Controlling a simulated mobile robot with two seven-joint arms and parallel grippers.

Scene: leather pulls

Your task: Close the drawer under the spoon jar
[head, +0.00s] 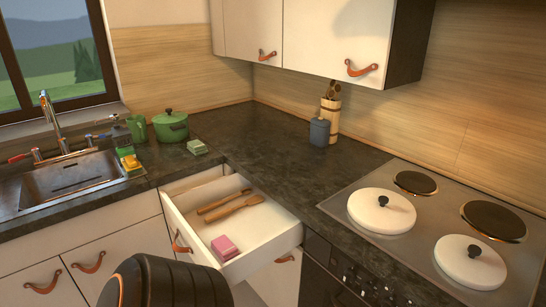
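The open drawer (285,235) is white and sticks out from under the dark counter near the inner corner. Two wooden utensils (232,207) and a pink block (225,247) lie inside it. The spoon jar (331,115), a light wooden holder with utensils, stands on the counter at the back right of the drawer. Neither of my grippers shows in the head view.
A stove (408,239) with two white-lidded pots or covers is on the right. A blue-grey canister (319,132) stands beside the jar. A sink (65,184), green pot (170,127) and sponges are at left. The corner counter (265,150) is clear.

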